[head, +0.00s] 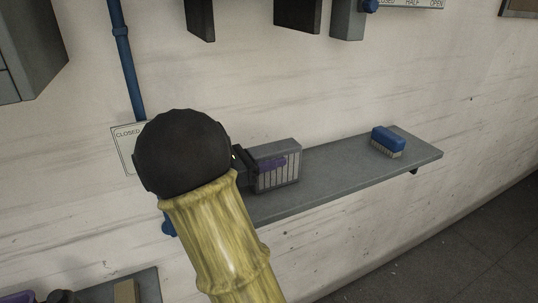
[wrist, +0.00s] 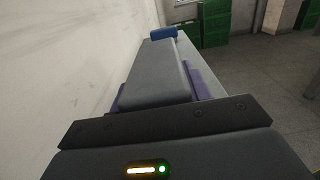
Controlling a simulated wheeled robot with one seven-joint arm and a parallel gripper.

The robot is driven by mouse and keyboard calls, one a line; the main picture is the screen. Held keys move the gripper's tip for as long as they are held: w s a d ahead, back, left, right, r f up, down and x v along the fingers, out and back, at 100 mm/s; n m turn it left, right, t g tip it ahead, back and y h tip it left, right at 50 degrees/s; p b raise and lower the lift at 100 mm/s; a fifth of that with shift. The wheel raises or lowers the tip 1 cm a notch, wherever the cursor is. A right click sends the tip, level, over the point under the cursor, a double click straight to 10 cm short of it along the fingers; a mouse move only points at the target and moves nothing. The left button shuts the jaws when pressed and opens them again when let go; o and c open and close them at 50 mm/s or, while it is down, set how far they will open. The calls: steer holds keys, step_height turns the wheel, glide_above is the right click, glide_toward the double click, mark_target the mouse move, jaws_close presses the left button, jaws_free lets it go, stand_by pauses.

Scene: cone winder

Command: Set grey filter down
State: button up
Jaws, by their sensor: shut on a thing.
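The grey filter (head: 276,164) is a box with a ribbed front face, at the left part of the grey wall shelf (head: 340,172) in the head view. My dark wrist and yellow arm sleeve hide the shelf's left end.
A blue brush (head: 387,141) with pale bristles lies toward the shelf's right end. It also shows beyond the filter in the wrist view (wrist: 164,33). The shelf between filter and brush is clear. A blue pipe (head: 126,62) runs down the wall. Dark boxes hang above.

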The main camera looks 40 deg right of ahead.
steer(key=o, duration=1.1)
steer(key=shift+r, duration=0.1)
steer(key=b+v, duration=0.2)
steer(key=v, duration=0.5)
steer(key=shift+w+a, duration=0.1)
steer(key=shift+a, duration=0.2)
